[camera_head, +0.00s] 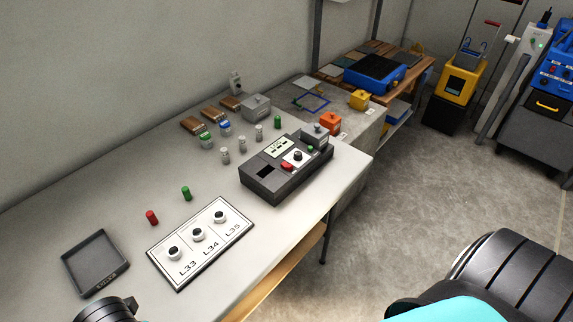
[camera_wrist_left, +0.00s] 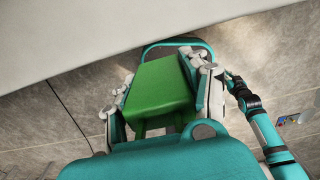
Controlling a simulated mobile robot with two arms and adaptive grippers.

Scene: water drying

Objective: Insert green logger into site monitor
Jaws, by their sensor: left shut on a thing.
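My left gripper (camera_wrist_left: 168,80) is shut on a green block-shaped thing, which I take to be the green logger (camera_wrist_left: 160,92). It sits between the two fingers in the left wrist view, above the floor and beside a pale surface. The site monitor, which I take to be the dark box (camera_head: 272,186) on the bench, has a small screen, a red button, a dark knob and a dark rectangular opening on top. Neither the left gripper nor the held block shows in the head view.
A white panel (camera_head: 188,262) marked L33, L34, L35, a dark tray (camera_head: 72,280), and a red cylinder (camera_head: 152,217) and a green cylinder (camera_head: 186,193) are on the bench. Small bottles and a grey box (camera_head: 256,107) stand behind. The bench's front edge is clear.

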